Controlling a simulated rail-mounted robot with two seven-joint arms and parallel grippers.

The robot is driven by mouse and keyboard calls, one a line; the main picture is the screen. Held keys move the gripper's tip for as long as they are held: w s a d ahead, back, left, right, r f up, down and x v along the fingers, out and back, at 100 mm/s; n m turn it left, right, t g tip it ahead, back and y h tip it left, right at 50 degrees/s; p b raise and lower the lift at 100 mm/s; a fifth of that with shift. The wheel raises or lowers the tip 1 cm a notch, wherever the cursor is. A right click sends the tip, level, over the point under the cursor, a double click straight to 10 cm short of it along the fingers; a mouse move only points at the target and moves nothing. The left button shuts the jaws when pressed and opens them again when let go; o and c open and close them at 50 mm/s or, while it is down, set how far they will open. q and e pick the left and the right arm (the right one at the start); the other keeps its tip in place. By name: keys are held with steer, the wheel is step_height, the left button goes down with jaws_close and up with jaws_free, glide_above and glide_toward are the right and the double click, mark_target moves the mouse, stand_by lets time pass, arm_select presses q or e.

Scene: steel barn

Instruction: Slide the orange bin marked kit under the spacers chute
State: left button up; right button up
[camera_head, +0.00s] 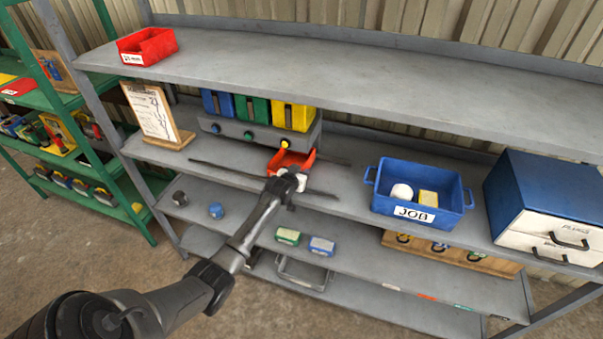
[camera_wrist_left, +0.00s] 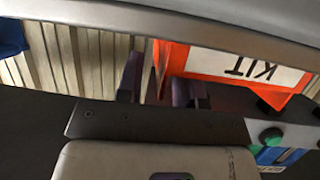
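The orange bin marked KIT (camera_head: 300,158) sits on the middle shelf, at the front of the dispenser's right end, below its yellow chutes (camera_head: 292,116). In the left wrist view the bin (camera_wrist_left: 172,60) shows at right, its KIT label upside down. My left gripper (camera_head: 288,180) is at the bin's near side, covering part of it. In the wrist view its fingers (camera_wrist_left: 160,85) stand apart, with the bin's edge between them and a gap beside one finger. Contact is unclear. The chute labels are too small to read, so I cannot tell which is spacers. My right gripper is not in view.
A blue JOB bin (camera_head: 418,213) holding a white ball and a yellow block stands to the right, beside a blue-and-white drawer unit (camera_head: 550,212). A clipboard stand (camera_head: 155,115) is left of the dispenser (camera_head: 235,128). The upper shelf (camera_head: 330,72) overhangs. A red bin (camera_head: 147,47) sits on it.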

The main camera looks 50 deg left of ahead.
arm_select(q)
steer(key=shift+w+a+f, duration=0.2)
steer(key=shift+w+a, duration=0.1)
steer(key=shift+w, duration=0.2)
steer(key=shift+c, duration=0.5)
jaws_close()
